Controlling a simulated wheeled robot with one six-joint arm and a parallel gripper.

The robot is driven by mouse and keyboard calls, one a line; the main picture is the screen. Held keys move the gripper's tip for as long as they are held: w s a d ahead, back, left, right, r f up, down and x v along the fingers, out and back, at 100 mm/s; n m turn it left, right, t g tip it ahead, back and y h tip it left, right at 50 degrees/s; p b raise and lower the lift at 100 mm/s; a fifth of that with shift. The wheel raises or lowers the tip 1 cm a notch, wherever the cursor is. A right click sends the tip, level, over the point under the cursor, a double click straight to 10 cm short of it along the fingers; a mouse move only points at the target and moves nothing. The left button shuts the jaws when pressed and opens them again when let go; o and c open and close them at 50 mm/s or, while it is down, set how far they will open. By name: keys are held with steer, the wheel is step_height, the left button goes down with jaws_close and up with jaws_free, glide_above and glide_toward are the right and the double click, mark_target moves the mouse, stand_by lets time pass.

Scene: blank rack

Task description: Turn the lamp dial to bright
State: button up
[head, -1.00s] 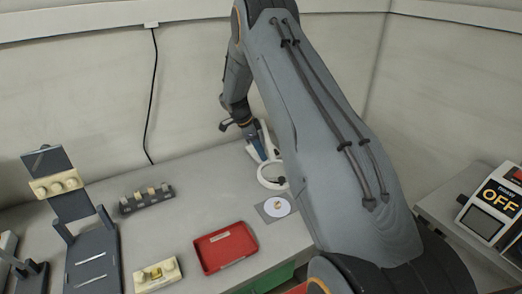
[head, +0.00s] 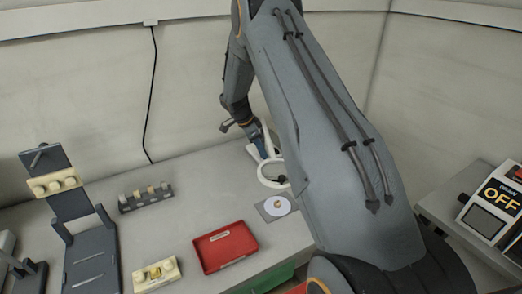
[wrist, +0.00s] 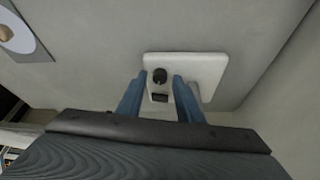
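The lamp shows in the head view as a white ring (head: 272,184) at the back of the table, with its base behind it partly hidden by my arm. In the wrist view the lamp's white base (wrist: 208,68) carries a small round dark dial (wrist: 160,75) and a dark rectangle (wrist: 160,97) below it. My gripper (wrist: 159,80) is open, with one blue finger on each side of the dial. I cannot tell whether the fingers touch it. The dial's setting is too small to read. In the head view my gripper (head: 258,142) is above the lamp base.
A grey pad with a white disc (head: 275,213) lies in front of the lamp. A red tray (head: 226,254), a cream block (head: 158,273), a dark rack with pegs (head: 146,202) and a grey stand (head: 92,262) are to the left. An OFF panel (head: 497,199) is at right.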

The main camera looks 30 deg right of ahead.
stand_by(0.3)
steer(key=b+v, duration=0.2)
steer(key=v, duration=0.5)
steer(key=shift+r+b, duration=0.3)
steer(key=shift+r, duration=0.1)
steer(key=shift+a, duration=0.15)
steer(key=shift+d+f+m+g+p, duration=0.25)
steer(key=shift+d+f+m+p, duration=0.3)
steer(key=shift+f, duration=0.65)
steer(key=shift+d+f+m+g+p, duration=0.25)
steer(key=shift+d+f+m, duration=0.3)
steer(key=shift+f, duration=0.65)
steer(key=shift+d+f+m+g+p, duration=0.2)
steer(key=shift+d+f+m+p, duration=0.4)
steer(key=shift+f, duration=0.6)
steer(key=shift+a, duration=0.25)
jaws_close()
steer(key=shift+y, duration=0.3)
